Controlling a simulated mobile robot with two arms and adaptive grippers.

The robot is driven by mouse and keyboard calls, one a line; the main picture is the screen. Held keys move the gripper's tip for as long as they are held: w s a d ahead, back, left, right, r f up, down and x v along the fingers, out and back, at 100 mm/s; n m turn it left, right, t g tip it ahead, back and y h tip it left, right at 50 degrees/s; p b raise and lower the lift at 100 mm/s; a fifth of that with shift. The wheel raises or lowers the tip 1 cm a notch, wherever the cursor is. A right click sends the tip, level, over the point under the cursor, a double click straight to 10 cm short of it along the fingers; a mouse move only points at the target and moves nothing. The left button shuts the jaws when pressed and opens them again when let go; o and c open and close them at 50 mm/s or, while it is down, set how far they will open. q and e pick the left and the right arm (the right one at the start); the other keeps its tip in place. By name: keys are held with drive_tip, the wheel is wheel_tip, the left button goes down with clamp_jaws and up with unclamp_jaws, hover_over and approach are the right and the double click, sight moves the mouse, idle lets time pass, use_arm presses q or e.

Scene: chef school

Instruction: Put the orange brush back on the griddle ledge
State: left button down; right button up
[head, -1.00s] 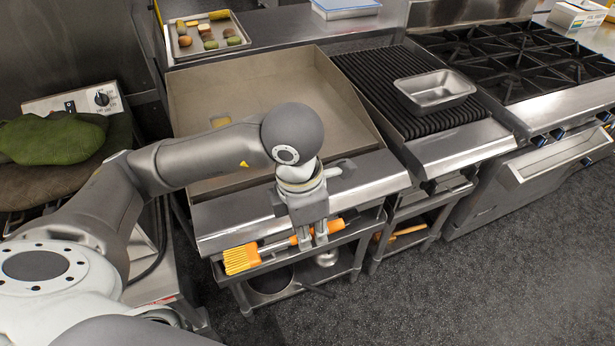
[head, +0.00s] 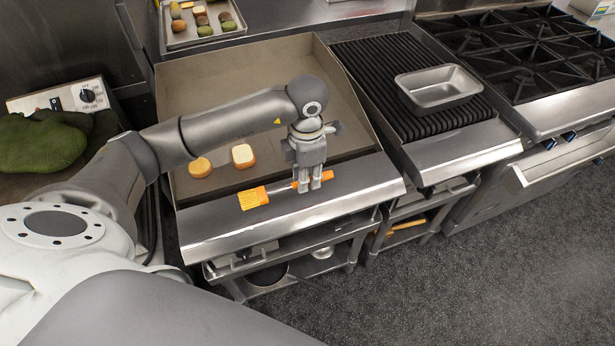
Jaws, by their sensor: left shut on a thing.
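The orange brush (head: 254,197) has orange bristles at its left end and an orange handle at its right. My left gripper (head: 309,187) is shut on its handle from above. The brush lies level, lengthwise over the griddle ledge (head: 225,226), the steel strip at the front of the griddle. I cannot tell whether the brush touches the ledge or is just above it. The griddle plate (head: 260,85) lies behind, partly covered by my left arm. My right gripper is not in view.
Two food pieces, one round (head: 200,167) and one squarish (head: 243,155), lie on the griddle. A metal pan (head: 438,87) stands on the ribbed grill at right. A tray of food (head: 205,36) is at the back left. The ledge right of the gripper is clear.

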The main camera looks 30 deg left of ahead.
use_arm(q)
drive_tip(key=shift+w+a+f+p, duration=0.2)
drive_tip(key=shift+w+f, duration=0.2)
drive_tip(key=shift+f, duration=0.15)
drive_tip(key=shift+w+a+f+p, duration=0.1)
drive_tip(key=shift+w+a+f, duration=0.1)
drive_tip(key=shift+w+f, duration=0.25)
drive_tip(key=shift+w+a+f, duration=0.1)
drive_tip(key=shift+w+f, duration=0.05)
drive_tip(key=shift+f, duration=0.2)
drive_tip(key=shift+w+a+f, duration=0.15)
drive_tip(key=shift+w+f, duration=0.15)
drive_tip(key=shift+f, duration=0.1)
wheel_tip(320, 180, down, 3)
drive_tip(key=shift+r+p, duration=0.15)
drive_tip(key=shift+p, duration=1)
drive_tip(key=shift+f, duration=0.2)
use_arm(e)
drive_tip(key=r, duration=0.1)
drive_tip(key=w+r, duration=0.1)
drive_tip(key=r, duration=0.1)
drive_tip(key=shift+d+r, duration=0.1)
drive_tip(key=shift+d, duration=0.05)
